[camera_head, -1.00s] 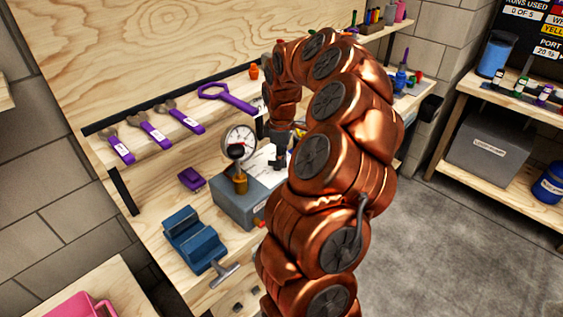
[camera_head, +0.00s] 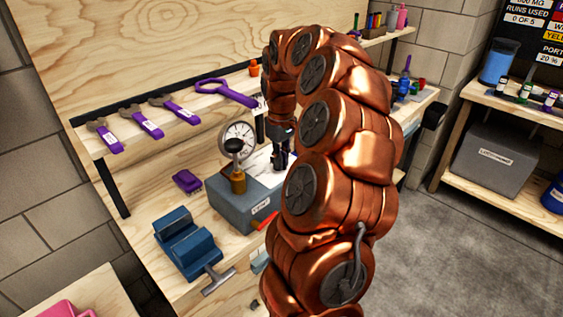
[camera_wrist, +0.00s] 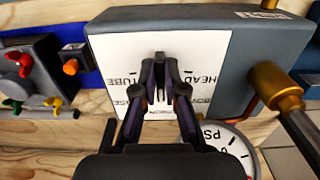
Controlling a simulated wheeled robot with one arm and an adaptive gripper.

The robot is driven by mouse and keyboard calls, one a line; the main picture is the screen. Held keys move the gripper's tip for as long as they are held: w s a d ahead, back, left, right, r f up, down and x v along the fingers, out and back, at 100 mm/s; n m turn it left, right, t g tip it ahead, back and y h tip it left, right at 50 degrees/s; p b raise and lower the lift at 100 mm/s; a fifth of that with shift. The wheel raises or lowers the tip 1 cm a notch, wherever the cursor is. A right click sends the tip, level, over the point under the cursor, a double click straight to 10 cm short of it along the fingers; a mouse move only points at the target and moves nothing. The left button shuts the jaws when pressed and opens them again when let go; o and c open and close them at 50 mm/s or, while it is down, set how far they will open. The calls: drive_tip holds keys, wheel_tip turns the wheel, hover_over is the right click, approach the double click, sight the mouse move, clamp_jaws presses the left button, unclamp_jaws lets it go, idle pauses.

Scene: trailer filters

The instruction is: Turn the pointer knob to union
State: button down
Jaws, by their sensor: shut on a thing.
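The dark pointer knob (camera_wrist: 159,60) sits on a white label plate (camera_wrist: 112,52) on a grey box (camera_wrist: 262,42), seen in the wrist view. The plate reads HEAD, TUBE, BODY and BASE around the knob, plus a word partly hidden by my fingers, ending like UNION. My gripper (camera_wrist: 168,70) is shut on the knob, its fingers on either side. The fingers cover most of the knob, so I cannot tell which word its pointer faces.
A pressure gauge (camera_head: 237,142) and brass fitting (camera_head: 238,183) stand on the box, close to my gripper. A blue vise (camera_head: 187,244) is in front. Purple-handled wrenches (camera_head: 145,122) lie on the shelf above. A block with coloured knobs (camera_wrist: 30,75) sits beside the box in the wrist view.

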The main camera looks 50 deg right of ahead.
idle(0.4)
drive_tip(key=c, duration=1.2)
unclamp_jaws()
drive_tip(key=shift+c, duration=0.2)
drive_tip(key=shift+r, duration=0.15)
wheel_tip(320, 180, up, 12)
drive_tip(key=shift+a, duration=0.15)
